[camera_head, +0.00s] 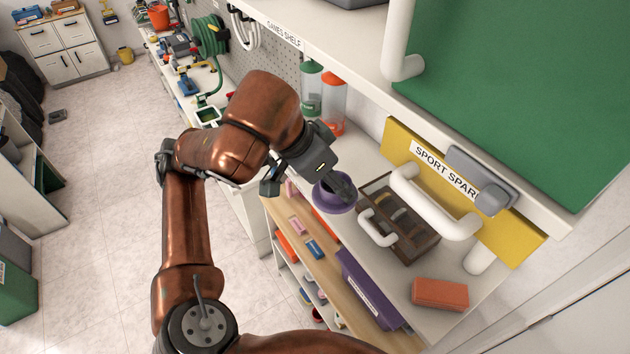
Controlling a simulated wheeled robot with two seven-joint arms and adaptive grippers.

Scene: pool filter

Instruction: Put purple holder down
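The purple holder (334,204) is a round, open-topped cup seen from above, near the front edge of the white counter. My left gripper (340,186) reaches it from the upper left. Its dark fingers come together at the holder's rim, and it looks shut on the holder. The fingers hide part of the holder's opening. I cannot tell whether the holder's base touches the counter. My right gripper is not in view.
A dark divided box (412,226) with a white handle stands just right of the holder. An orange block (440,293) and a purple case (366,290) are nearer. Clear bottles with green (311,92) and orange (333,104) tops stand behind. A wooden shelf (300,212) lies below.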

